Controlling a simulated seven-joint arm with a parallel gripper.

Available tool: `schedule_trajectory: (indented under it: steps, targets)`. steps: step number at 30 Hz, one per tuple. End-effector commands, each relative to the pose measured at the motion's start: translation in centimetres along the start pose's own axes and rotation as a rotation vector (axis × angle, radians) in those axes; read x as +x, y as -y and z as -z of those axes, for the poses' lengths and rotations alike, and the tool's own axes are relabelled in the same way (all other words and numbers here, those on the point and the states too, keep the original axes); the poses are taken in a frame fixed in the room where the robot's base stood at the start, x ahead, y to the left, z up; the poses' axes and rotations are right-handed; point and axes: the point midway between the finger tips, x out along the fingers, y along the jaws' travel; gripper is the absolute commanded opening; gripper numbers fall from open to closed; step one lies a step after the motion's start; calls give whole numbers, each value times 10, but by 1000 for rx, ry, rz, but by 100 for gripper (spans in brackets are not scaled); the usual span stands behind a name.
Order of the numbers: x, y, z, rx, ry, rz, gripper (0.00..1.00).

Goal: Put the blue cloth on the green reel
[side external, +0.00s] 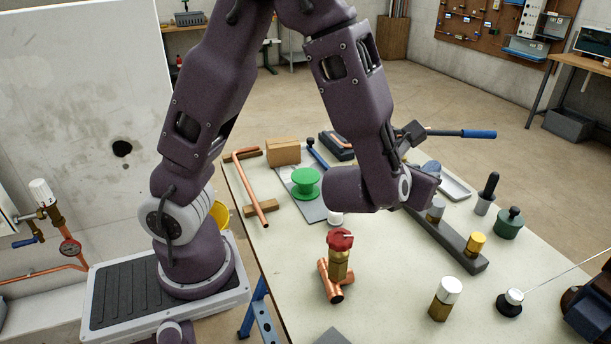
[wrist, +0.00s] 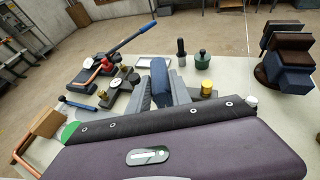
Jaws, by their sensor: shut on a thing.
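The green reel (side external: 305,182) stands upright on the table's far left part, with nothing seen on top of it. Only a green edge of it (wrist: 70,131) shows at the left in the wrist view. My gripper (wrist: 160,92) is shut on the blue cloth (wrist: 160,76), which shows as a dark blue bundle between the grey fingers. In the side view my wrist hides the fingers. A small grey-blue patch (side external: 431,167) behind the wrist may be the cloth. The gripper is to the right of the reel in the side view.
A copper pipe (side external: 248,184) and a cardboard-brown block (side external: 283,151) lie near the reel. A red-capped valve (side external: 339,250) stands in front. A dark rail (side external: 462,252) with fittings, a blue-handled tool (side external: 470,134) and a green pot (side external: 509,224) are right.

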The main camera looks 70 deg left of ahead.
Motion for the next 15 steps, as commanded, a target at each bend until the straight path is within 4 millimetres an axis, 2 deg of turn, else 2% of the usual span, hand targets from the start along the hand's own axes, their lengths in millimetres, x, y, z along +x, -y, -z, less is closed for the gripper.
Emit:
schedule_trajectory:
  steps: [5, 11, 15]
  targets:
    - [-5, 18, -2, 39, 0, 95, 0]
    - [8, 2, -9, 2, 1, 11, 0]
    - [20, -16, -15, -35, 2, -77, 0]
